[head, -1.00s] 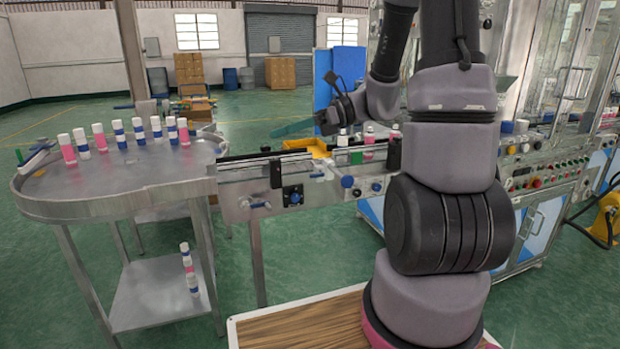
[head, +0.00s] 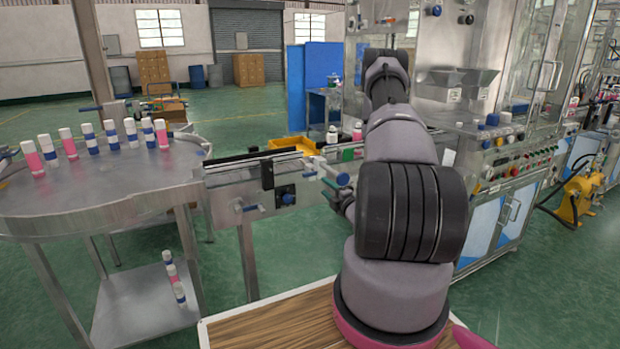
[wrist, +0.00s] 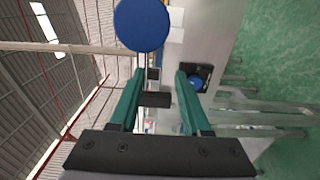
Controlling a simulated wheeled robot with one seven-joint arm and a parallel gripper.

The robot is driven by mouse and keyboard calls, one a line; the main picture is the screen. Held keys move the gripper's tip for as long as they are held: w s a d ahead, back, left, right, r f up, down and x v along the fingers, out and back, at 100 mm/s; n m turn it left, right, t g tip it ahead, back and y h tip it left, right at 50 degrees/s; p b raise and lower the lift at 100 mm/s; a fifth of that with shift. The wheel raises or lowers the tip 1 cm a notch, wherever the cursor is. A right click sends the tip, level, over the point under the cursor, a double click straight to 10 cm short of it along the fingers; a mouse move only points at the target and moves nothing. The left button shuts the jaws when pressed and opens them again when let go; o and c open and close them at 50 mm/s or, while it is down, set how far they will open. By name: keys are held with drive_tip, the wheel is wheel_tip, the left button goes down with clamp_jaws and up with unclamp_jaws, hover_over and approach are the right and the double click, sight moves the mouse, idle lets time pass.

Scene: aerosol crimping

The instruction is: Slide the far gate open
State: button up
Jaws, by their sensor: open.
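A black upright block (head: 267,175), which looks like a gate piece, stands on the near side of the conveyor (head: 225,188). I cannot tell whether it is the far gate; my arm hides the conveyor farther right. My gripper (head: 330,184) is low beside the conveyor's near side, partly hidden by my arm. In the wrist view my gripper (wrist: 158,98) has its green fingers apart. A dark block (wrist: 153,99) shows in the gap, seemingly ahead of the fingers, with no visible grip on it. A blue round knob (wrist: 142,24) is close to the wrist camera.
A black plate with a blue knob (head: 285,195) is on the conveyor's side. Several pink-and-white and blue-and-white bottles stand on the round metal table (head: 110,185) at left. A yellow bin (head: 292,145) is behind the conveyor. The machine cabinet (head: 500,225) stands at right.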

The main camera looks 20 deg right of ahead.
sight(311, 175)
drive_tip(key=w, duration=1)
drive_tip(key=shift+a+r, duration=0.1)
drive_tip(key=shift+a, duration=0.15)
clamp_jaws()
idle(0.9)
